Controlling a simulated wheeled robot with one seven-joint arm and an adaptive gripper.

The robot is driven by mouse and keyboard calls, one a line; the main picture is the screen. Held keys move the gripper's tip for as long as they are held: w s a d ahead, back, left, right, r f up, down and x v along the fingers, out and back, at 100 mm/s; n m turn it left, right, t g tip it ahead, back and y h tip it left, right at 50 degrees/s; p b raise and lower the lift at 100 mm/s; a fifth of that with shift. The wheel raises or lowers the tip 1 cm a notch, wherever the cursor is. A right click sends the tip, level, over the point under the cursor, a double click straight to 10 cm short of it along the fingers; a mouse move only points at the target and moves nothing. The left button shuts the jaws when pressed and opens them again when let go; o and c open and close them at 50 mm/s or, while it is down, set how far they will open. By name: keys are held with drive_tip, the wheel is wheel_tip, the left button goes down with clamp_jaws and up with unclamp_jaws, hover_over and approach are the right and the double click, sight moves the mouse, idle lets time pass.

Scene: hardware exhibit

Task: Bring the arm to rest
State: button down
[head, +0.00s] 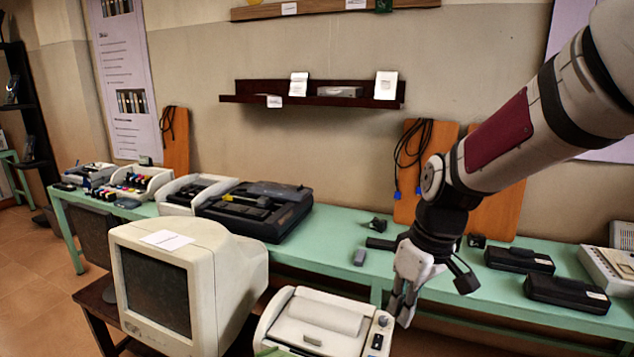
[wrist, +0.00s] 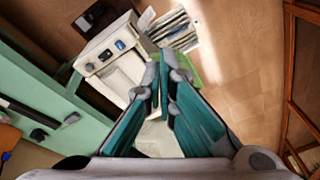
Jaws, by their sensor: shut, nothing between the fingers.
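My gripper (head: 402,312) hangs from my arm at the right of the head view, pointing down at the front edge of the green table (head: 335,225). Its fingers are together with nothing between them. In the wrist view my gripper (wrist: 163,70) points toward the floor, beside a white printer-like device (wrist: 118,62). That device (head: 318,322) stands just left of my fingertips in the head view. I cannot tell whether the fingertips touch it.
A beige monitor (head: 190,285) stands left of the printer-like device. Black boxes (head: 520,260) and small dark items lie on the green table at right. A dark printer (head: 257,210) sits farther left.

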drive_tip(key=s+d+r+m+t+h, duration=0.1)
drive_tip(key=s+d+r+m+t, duration=0.1)
drive_tip(key=s+r, duration=0.3)
drive_tip(key=s+d+r+m+t, duration=0.2)
drive_tip(key=s+r+m, duration=0.3)
drive_tip(key=s, duration=0.7)
drive_tip(key=shift+s+d+r+t+h, duration=0.2)
drive_tip(key=shift+d+r+t+h, duration=0.15)
drive_tip(key=shift+r, duration=0.4)
drive_tip(key=shift+a, duration=0.1)
